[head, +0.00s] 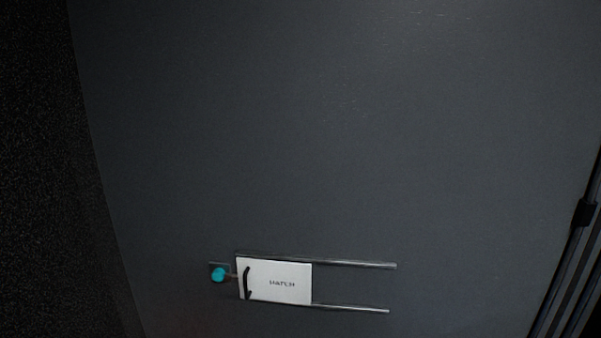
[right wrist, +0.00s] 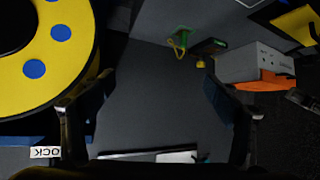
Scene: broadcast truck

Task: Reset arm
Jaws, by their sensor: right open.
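My right gripper (right wrist: 147,100) shows in the right wrist view with its two dark fingers spread wide apart, one at the left and one at the right. Nothing is between the fingers. In the head view neither gripper shows. My left gripper is in neither view.
In the head view, a white panel marked HATCH (head: 290,284) sits between two metal rails, beside a teal knob (head: 218,275). The right wrist view shows a yellow disc with blue dots (right wrist: 62,75), a grey box (right wrist: 252,62), an orange item (right wrist: 266,84) and a green fitting (right wrist: 181,38).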

